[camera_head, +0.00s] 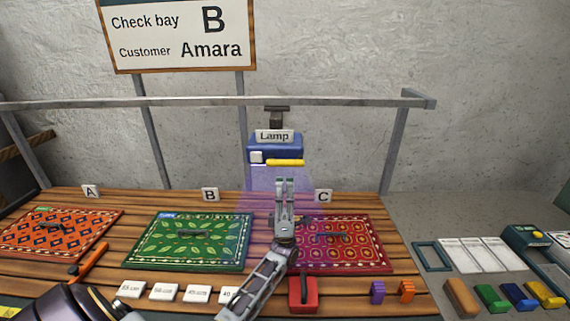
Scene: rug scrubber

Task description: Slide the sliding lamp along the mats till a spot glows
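The sliding lamp (275,149) is a blue box labelled "Lamp". It hangs from the grey rail (180,103), with a yellow bar (285,162) low on its front. Its violet light falls between mats B and C, over part of each. The orange mat (60,234) lies by sign A, the green mat (190,241) by sign B and the red mat (345,243) by sign C. No clearly glowing spot shows. My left gripper (284,181) points up just below the yellow bar in the picture, fingers together and apparently empty. My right gripper is out of view.
White cards (164,292), a red block with a dark handle (303,294) and purple (377,292) and orange (407,291) pieces line the front. An orange-handled tool (91,262) lies between mats A and B. A sign (180,36) reads "Check bay B, Customer Amara".

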